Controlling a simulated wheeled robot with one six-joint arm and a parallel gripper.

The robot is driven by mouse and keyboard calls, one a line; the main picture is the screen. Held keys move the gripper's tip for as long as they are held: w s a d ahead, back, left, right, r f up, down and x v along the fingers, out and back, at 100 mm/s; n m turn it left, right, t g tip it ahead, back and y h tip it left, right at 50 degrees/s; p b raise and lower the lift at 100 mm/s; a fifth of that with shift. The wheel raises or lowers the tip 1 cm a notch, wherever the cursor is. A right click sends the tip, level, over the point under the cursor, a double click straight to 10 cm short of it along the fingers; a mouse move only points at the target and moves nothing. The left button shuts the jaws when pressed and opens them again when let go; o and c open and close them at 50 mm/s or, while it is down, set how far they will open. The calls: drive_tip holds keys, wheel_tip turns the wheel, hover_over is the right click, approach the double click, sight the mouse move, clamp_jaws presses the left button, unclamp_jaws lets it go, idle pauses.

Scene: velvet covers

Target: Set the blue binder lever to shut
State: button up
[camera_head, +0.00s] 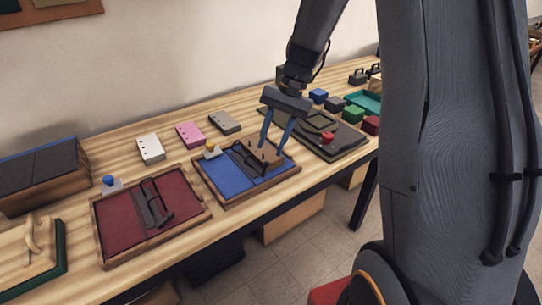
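The blue binder (225,180) lies open in a wooden frame at the middle of the bench, with a dark ring mechanism along its centre. I cannot tell whether that lever is open or shut. My gripper (274,149) points down over the right part of the blue binder, right of the yellow knob.
A dark red binder (107,222) with a blue knob (109,181) lies to the left. White (150,149), pink (190,134) and grey (224,122) punched pads lie behind. Small coloured boxes and a teal tray (366,101) stand farther right.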

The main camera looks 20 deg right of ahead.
sight(267, 164)
drive_tip(key=shift+w+a+f+n+g+b, duration=0.15)
drive_tip(key=shift+w+f+n+g+b, duration=0.2)
drive_tip(key=shift+w+g, duration=0.35)
drive_tip(key=shift+w+r+n+g+h, duration=0.1)
drive_tip(key=shift+r+n+g+h, duration=0.05)
drive_tip(key=shift+n+g+h, duration=0.3)
drive_tip(key=shift+p+x, duration=0.55)
drive_tip(key=shift+x, duration=3.15)
